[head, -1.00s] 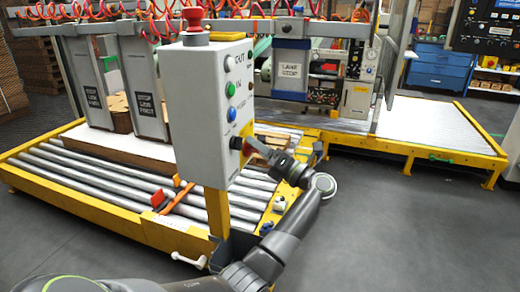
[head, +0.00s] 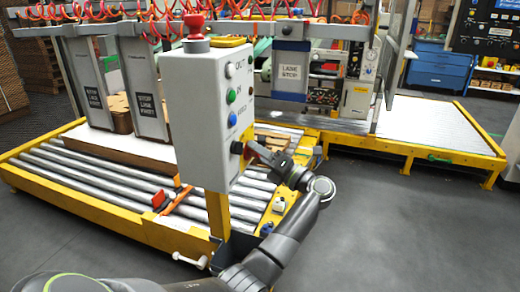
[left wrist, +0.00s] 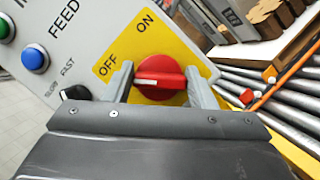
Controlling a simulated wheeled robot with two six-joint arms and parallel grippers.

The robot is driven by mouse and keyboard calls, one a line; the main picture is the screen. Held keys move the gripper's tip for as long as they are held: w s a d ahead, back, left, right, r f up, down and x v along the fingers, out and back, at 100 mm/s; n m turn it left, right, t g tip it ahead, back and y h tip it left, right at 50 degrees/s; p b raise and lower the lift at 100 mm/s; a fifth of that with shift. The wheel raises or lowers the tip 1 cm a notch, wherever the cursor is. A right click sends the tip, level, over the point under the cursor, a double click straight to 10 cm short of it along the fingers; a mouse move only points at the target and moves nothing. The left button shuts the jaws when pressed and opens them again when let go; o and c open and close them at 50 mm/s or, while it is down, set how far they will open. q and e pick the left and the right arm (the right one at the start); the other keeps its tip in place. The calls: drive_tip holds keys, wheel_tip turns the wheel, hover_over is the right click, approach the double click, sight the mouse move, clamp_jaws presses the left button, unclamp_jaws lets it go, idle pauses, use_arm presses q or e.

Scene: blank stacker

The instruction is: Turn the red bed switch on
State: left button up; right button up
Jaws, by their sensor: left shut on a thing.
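The red bed switch (left wrist: 160,78) is a red rotary knob on a yellow plate (left wrist: 178,42) marked OFF and ON. A short pale mark on the knob points toward the left of the left wrist view. My left gripper (left wrist: 160,74) is shut on the knob, with one grey finger on each side. In the head view the left gripper (head: 257,153) meets the right side of the grey control box (head: 200,120), low down. The knob is mostly hidden there. My right gripper is not in view.
A red mushroom button (head: 194,22) tops the box. Green and blue buttons and a small black SLOW/FAST knob (left wrist: 75,92) are near the switch. A yellow-framed roller bed (head: 100,178) lies behind the box's yellow post (head: 218,215). The floor at right (head: 420,230) is clear.

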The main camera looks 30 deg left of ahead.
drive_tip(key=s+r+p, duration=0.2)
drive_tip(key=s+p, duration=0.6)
drive_tip(key=p, duration=0.2)
use_arm(q)
drive_tip(key=shift+m+g+h+p, duration=0.1)
drive_tip(key=shift+m+h+p, duration=0.9)
drive_tip(key=shift+m+p, duration=1.25)
drive_tip(key=shift+m+g+h+p, duration=0.1)
drive_tip(key=shift+m+h+p, duration=1.15)
drive_tip(key=shift+m, duration=1.7)
drive_tip(key=shift+m+g+h+p, duration=0.1)
drive_tip(key=shift+m+h+p, duration=0.65)
drive_tip(key=shift+m+p, duration=1.65)
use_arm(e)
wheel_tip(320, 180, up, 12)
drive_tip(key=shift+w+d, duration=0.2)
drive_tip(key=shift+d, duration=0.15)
use_arm(q)
drive_tip(key=shift+f, duration=0.1)
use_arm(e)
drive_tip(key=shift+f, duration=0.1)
use_arm(q)
drive_tip(key=o, duration=1)
drive_tip(key=shift+d, duration=0.15)
